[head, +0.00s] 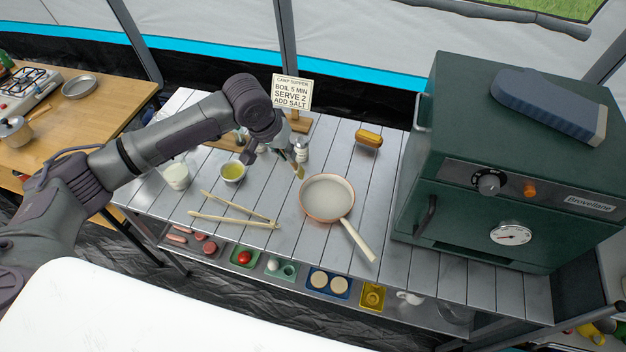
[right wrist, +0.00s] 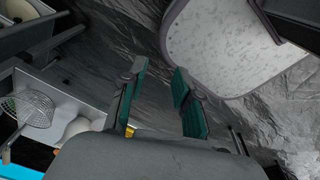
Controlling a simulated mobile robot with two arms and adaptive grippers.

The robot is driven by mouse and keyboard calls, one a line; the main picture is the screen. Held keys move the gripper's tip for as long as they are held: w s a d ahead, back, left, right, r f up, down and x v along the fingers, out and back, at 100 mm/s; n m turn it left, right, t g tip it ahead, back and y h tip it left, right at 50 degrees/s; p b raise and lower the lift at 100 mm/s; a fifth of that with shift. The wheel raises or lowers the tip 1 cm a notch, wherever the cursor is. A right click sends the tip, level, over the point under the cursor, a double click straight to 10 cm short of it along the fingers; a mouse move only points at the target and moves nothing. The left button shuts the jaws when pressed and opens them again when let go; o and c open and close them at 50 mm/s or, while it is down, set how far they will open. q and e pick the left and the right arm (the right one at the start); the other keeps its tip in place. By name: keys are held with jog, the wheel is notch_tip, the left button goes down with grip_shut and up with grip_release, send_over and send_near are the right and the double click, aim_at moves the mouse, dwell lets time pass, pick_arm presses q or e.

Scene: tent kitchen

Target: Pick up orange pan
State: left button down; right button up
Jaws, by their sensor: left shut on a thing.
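The orange pan (head: 327,196) sits on the slatted grey table, with a pale inside, an orange rim and a cream handle pointing toward the lower right. My left gripper (head: 291,157) is above the table, behind and left of the pan and apart from it. It is shut on a small brush-like thing (head: 299,171) with a tan tip that hangs down toward the pan's far left edge; the gripper hides part of it. My right gripper (right wrist: 158,100) shows only in the right wrist view. It is open and empty, and the pan does not show there.
A green oven (head: 465,185) stands right of the pan. A hot dog (head: 368,138) is behind. Small trays fill the lower shelf.

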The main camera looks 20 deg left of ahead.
jog(key=w+a+r+n+t, duration=0.2)
jog(key=w+a+r+n, duration=0.35)
jog(key=w+a, duration=0.4)
jog(key=n+t+h, duration=0.2)
jog(key=n+t, duration=0.2)
jog(key=t, duration=0.4)
send_near(359, 243)
jog(key=x, duration=0.6)
jog(key=shift+d+f, duration=0.15)
jog(key=shift+f, duration=0.05)
jog(key=x, duration=0.5)
jog(key=shift+w+a, duration=0.15)
jog(key=shift+a, duration=0.05)
jog(key=shift+r, duration=0.1)
jog(key=shift+c, duration=0.2)
grip_shut()
